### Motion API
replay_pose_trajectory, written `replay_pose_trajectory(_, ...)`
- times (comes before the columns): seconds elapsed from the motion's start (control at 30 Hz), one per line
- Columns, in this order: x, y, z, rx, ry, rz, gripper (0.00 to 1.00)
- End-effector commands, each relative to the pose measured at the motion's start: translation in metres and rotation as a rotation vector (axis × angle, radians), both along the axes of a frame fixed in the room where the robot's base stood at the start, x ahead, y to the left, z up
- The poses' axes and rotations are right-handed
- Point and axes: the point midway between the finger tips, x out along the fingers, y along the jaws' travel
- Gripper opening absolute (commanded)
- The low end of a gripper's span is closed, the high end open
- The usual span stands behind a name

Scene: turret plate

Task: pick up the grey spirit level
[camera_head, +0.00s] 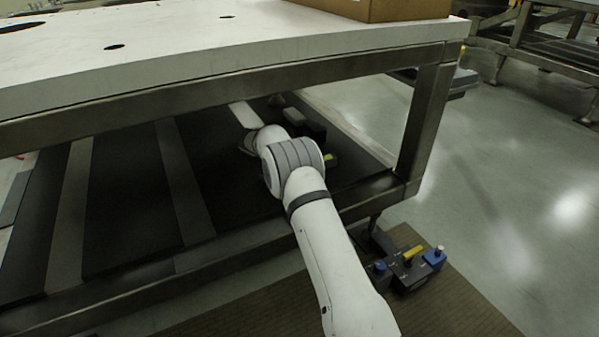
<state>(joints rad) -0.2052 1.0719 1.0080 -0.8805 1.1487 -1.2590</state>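My white arm reaches from the bottom of the picture under the table, over its dark lower shelf (125,200). My gripper's fingers are hidden behind my wrist and arm links, so I cannot see whether they hold anything. A small grey block (294,117) lies on the shelf just beyond my wrist, beside dark items. I cannot tell for sure which of these, if either, is the grey spirit level.
The white tabletop (200,45) with a cardboard box (385,8) is above my arm. A metal leg (425,120) stands right of it, and the front shelf rail (230,250) runs below it. A dark item with blue and yellow parts (408,265) is at lower right.

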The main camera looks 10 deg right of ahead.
Motion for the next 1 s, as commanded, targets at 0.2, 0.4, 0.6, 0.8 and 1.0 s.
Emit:
replay_pose_trajectory(0.2,-0.0001,0.0006,0.0006,0.0,0.0,0.0,0.53)
replay_pose_trajectory(0.4,-0.0003,0.0011,0.0006,0.0,0.001,0.001,0.37)
replay_pose_trajectory(0.6,-0.0003,0.0015,0.0006,0.0,0.0,0.001,0.2)
replay_pose_trajectory(0.8,-0.0003,0.0018,0.0006,0.0,0.0,0.001,0.04)
replay_pose_trajectory(1.0,0.0002,0.0021,0.0018,0.0,-0.001,0.001,0.02)
